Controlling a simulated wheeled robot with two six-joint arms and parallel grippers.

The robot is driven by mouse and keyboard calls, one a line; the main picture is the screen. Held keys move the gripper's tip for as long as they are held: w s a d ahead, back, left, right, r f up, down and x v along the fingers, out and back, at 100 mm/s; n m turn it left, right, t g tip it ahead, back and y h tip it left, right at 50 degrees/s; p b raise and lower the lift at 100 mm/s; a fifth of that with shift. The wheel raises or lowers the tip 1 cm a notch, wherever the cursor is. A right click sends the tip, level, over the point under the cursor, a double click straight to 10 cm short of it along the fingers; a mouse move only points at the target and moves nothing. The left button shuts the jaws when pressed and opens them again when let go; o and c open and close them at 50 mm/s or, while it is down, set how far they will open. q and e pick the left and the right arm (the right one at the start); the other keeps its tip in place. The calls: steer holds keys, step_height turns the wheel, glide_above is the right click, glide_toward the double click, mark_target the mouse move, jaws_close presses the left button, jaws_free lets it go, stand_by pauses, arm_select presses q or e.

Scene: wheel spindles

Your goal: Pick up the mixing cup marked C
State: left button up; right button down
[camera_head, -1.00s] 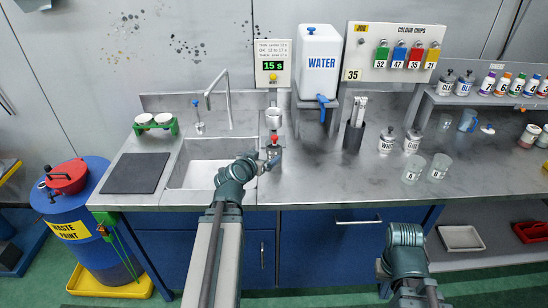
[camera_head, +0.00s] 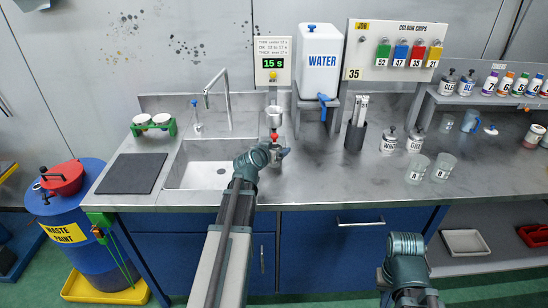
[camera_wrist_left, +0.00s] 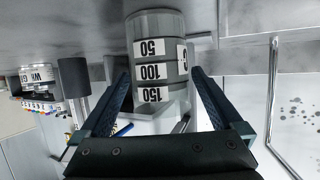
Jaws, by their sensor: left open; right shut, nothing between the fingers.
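The mixing cup marked C (camera_wrist_left: 158,50) is a grey-looking cylinder with 50, 100 and 150 labels, in the left wrist view. Part of a further label shows at its right side. My left gripper (camera_wrist_left: 160,78) is open, with one finger on each side of the cup. I cannot tell whether either finger touches it. In the head view my left gripper (camera_head: 279,154) is at the counter just right of the sink, and the cup is not clearly visible there. My right arm shows at the bottom right, but its fingers are out of the picture.
A metal funnel cup (camera_head: 274,112) and a red-topped item (camera_head: 275,137) stand close behind my left gripper. The sink (camera_head: 200,174) is to the left. Clear cups A (camera_head: 416,168) and B (camera_head: 443,168) stand further right. The counter between is mostly clear.

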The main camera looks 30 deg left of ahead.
arm_select(q)
steer(key=x, duration=0.3)
steer(key=shift+b, duration=0.35)
steer(key=shift+c, duration=0.2)
jaws_close()
steer(key=shift+d+r, duration=0.1)
